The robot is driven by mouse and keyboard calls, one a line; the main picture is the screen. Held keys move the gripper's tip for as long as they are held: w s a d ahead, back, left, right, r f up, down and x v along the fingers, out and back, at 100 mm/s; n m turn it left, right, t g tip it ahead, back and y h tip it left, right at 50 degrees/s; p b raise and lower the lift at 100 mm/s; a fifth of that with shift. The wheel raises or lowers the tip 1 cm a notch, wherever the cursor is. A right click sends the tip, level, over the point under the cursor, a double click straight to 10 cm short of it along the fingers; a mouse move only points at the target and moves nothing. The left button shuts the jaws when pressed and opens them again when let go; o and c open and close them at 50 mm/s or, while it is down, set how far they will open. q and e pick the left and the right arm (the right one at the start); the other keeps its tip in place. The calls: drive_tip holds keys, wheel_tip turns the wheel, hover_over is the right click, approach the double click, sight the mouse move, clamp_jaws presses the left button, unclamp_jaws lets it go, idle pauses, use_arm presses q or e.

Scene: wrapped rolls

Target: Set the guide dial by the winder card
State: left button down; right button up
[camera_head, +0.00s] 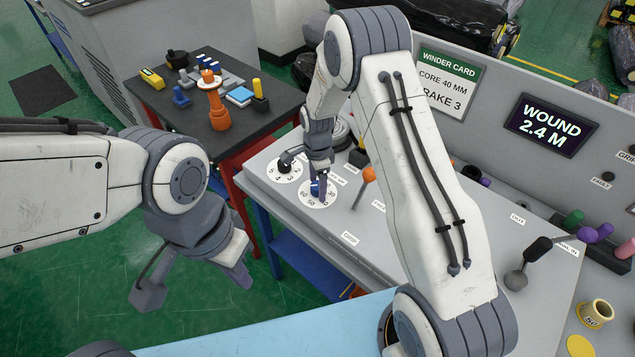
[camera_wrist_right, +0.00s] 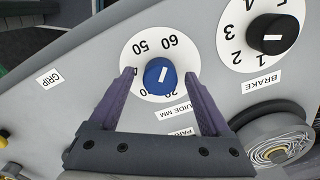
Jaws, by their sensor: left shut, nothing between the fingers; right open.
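The guide dial (camera_wrist_right: 158,77) is a blue knob with a white mark on a round white scale; it also shows in the head view (camera_head: 315,188). The mark slants up, roughly toward 60; its exact setting is hard to read. My right gripper (camera_wrist_right: 159,76) is open, with a purple-grey finger on each side of the knob; contact cannot be told. It reaches down over the dial in the head view (camera_head: 319,183). The winder card (camera_head: 449,85) on the back panel reads core 40 mm, brake 3. My left gripper (camera_head: 243,275) is shut and empty, off the panel's left side.
The black brake dial (camera_wrist_right: 273,34) sits beside the guide dial. An orange-knobbed lever (camera_head: 368,175) stands right of it. A display (camera_head: 551,125) reads wound 2.4 m. A dark table (camera_head: 180,125) at the back left holds tools. Green floor is open at left.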

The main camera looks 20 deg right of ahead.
clamp_jaws()
drive_tip(key=shift+n, duration=0.4)
drive_tip(key=n+b, duration=0.1)
drive_tip(key=n, duration=0.3)
drive_tip(key=shift+n, duration=0.4)
drive_tip(key=n+b, duration=0.1)
drive_tip(key=n, duration=0.4)
drive_tip(key=n+b, duration=0.1)
drive_tip(key=n, duration=0.4)
drive_tip(key=shift+n, duration=0.4)
drive_tip(key=n, duration=0.5)
drive_tip(key=shift+r, duration=0.1)
drive_tip(key=shift+n, duration=0.3)
drive_tip(key=shift+w, duration=0.1)
